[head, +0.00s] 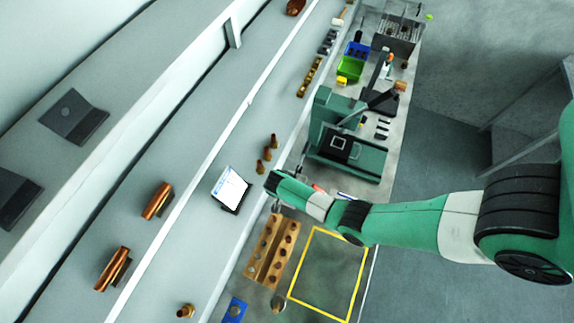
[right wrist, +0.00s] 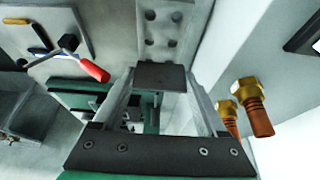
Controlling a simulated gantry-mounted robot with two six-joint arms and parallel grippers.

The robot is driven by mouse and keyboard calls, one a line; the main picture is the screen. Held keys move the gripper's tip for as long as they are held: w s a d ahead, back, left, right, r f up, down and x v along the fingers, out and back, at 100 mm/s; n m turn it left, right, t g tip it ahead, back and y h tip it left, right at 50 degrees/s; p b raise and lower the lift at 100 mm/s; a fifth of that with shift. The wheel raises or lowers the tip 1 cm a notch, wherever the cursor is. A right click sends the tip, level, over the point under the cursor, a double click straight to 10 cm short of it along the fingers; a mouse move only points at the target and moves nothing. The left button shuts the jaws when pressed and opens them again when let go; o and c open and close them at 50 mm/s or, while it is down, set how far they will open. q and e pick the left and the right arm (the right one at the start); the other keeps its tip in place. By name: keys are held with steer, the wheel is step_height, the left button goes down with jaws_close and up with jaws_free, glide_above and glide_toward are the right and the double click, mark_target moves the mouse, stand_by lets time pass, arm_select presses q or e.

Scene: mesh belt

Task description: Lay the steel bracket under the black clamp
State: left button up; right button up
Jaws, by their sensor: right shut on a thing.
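In the right wrist view, my right gripper (right wrist: 160,77) is shut on the steel bracket (right wrist: 161,28), a light grey plate with several round holes. The bracket extends past the fingertips to the top edge of that view. In the head view, my right gripper (head: 274,184) is beside the bench edge, left of the tools and below the green machine; the bracket is too small to make out there. A black fixture (head: 383,102) stands on the bench beyond the green machine; I cannot tell for sure that it is the black clamp. My left gripper is not in view.
The green machine (head: 345,150) stands on the bench close to my right arm. A wooden block with holes (head: 258,262) and a yellow-outlined area (head: 318,230) lie nearer.

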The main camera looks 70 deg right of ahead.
step_height(320, 180, down, 8)
steer(key=b, duration=0.5)
steer(key=shift+d+r, duration=0.2)
steer(key=shift+d, duration=0.6)
steer(key=shift+d+f+b, duration=0.2)
steer(key=shift+d+b, duration=0.15)
steer(key=shift+d, duration=1.2)
steer(key=shift+a+f, duration=0.1)
steer(key=shift+f, duration=0.25)
steer(key=o, duration=1.4)
